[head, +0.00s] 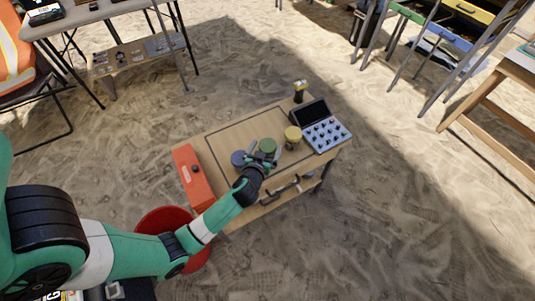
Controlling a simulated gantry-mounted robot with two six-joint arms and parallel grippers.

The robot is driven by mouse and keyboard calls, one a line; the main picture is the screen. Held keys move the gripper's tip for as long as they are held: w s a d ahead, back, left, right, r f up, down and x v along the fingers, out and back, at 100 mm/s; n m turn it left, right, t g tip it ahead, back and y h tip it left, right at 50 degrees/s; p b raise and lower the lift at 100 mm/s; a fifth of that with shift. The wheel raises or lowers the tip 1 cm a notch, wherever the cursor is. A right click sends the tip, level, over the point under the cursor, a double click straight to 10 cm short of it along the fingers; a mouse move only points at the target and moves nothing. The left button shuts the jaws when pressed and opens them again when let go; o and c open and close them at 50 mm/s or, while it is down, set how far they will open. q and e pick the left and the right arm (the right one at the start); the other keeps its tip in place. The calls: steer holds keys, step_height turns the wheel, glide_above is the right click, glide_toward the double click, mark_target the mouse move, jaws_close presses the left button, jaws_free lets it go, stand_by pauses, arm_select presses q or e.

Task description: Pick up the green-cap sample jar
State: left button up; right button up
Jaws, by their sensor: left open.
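The green-cap sample jar (268,146) stands on the small wooden table (222,138), between a blue-cap jar (238,158) on its left and a yellow-cap jar (293,136) on its right. My left gripper (263,158) is open at the near side of the green-cap jar. Its fingers reach close to the jar; I cannot tell whether they touch it. The lower part of the green-cap jar is hidden by the gripper. My right gripper is not in view.
An orange-red box (192,177) lies at the table's left edge. A device with knobs (325,133) and a small yellow-black item (299,91) stand at the right. A red round container (165,222) is on the sandy ground below my left arm. The table's back middle is clear.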

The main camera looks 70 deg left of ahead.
mark_target(270, 140)
arm_select(q)
steer(key=b+x, duration=0.1)
steer(key=x, duration=0.3)
steer(key=shift+w+a+r+b, duration=0.1)
steer(key=shift+w+a+b, duration=0.15)
steer(key=shift+w+b, duration=0.1)
steer(key=shift+s+d, duration=0.1)
steer(key=shift+c, duration=0.2)
steer(key=c, duration=1.4)
steer(key=shift+o, duration=0.2)
steer(key=shift+r, duration=0.2)
